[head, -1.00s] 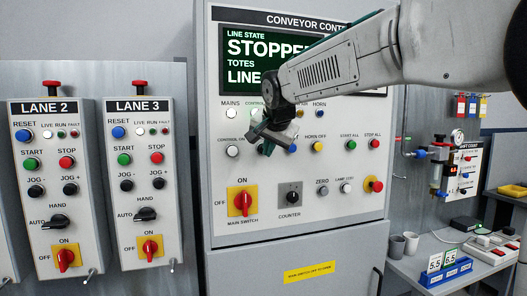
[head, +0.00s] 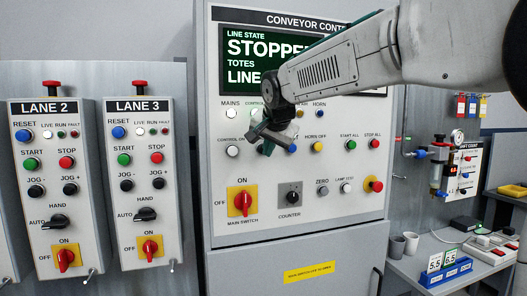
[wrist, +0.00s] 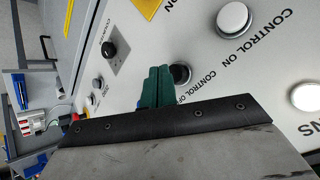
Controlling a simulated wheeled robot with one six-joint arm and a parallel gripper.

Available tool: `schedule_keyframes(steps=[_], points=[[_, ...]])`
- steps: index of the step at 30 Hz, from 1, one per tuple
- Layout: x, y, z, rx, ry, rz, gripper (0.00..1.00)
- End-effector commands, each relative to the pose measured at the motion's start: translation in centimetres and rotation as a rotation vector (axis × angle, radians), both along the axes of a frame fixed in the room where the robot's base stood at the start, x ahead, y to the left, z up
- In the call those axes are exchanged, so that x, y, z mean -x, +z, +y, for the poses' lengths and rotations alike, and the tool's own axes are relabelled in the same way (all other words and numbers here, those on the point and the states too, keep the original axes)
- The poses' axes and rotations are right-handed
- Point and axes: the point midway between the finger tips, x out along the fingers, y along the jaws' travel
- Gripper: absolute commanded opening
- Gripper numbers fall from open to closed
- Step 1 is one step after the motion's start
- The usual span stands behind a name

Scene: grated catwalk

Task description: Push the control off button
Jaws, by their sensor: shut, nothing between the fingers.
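The control off button (wrist: 180,73) is a black round button on the white conveyor panel. In the wrist view it sits just right of my gripper's green fingertips (wrist: 159,72), which are shut together with nothing between them. A narrow offset shows between the tips and the button's centre; whether they touch it I cannot tell. In the head view my gripper (head: 272,138) is in front of the panel and covers much of the area around that button. The white control on button (wrist: 233,19) is to its upper right in the wrist view.
The panel (head: 330,215) also carries the red main switch (head: 242,198), a counter knob (head: 290,195) and a red stop all button (head: 374,144). The display reads STOPPED. Lane 2 and Lane 3 boxes stand left; a bench (head: 410,275) with small items is at right.

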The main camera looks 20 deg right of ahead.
Motion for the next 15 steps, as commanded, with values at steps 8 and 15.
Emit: schedule_keyframes(steps=[8,15], points=[[-0.78,0.02,-0.01,0.000,0.000,0.000,0.00],[-0.76,0.01,0.00,0.000,0.000,0.000,0.00]])
